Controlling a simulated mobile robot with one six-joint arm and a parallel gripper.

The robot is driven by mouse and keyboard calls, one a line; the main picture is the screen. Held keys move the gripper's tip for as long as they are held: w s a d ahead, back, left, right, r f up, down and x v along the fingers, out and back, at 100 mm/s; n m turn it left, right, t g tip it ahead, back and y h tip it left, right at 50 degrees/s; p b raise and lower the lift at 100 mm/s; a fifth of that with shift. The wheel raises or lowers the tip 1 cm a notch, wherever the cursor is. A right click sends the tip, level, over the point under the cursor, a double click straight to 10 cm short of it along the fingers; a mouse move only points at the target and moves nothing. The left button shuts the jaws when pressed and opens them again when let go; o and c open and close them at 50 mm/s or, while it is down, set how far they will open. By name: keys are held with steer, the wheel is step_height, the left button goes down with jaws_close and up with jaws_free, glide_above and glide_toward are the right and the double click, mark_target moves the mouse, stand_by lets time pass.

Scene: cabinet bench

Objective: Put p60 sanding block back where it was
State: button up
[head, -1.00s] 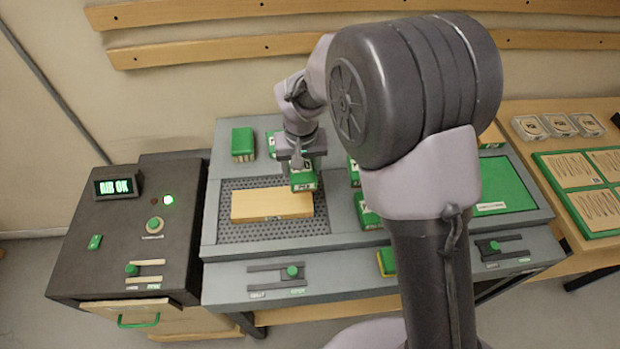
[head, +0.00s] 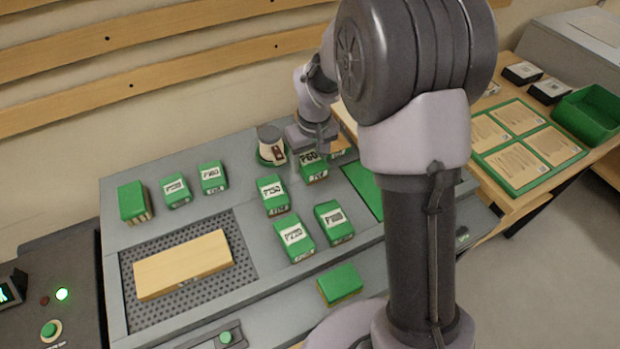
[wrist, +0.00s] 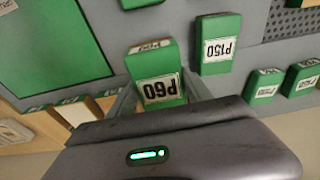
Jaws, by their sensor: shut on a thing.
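The green P60 sanding block (head: 313,174) is between the fingers of my gripper (head: 314,152), over the right part of the grey bench top (head: 236,174). Its white P60 label faces the camera in the wrist view (wrist: 155,72). There my gripper (wrist: 162,96) is shut on the block from both sides. I cannot tell whether the block's underside touches the bench.
A P150 block (wrist: 215,46) sits beside the held block. Several other green blocks (head: 294,240) stand on the bench. A white and dark device (head: 270,146) is close left of my gripper. A green panel (head: 362,190) lies to the right. A wooden board (head: 184,265) lies on the perforated panel.

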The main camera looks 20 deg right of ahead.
step_height(320, 180, down, 7)
steer(key=shift+r+b, duration=0.1)
steer(key=shift+b, duration=1)
steer(key=shift+f, duration=0.3)
steer(key=o, duration=1.3)
steer(key=shift+r, duration=0.1)
steer(key=shift+r, duration=0.1)
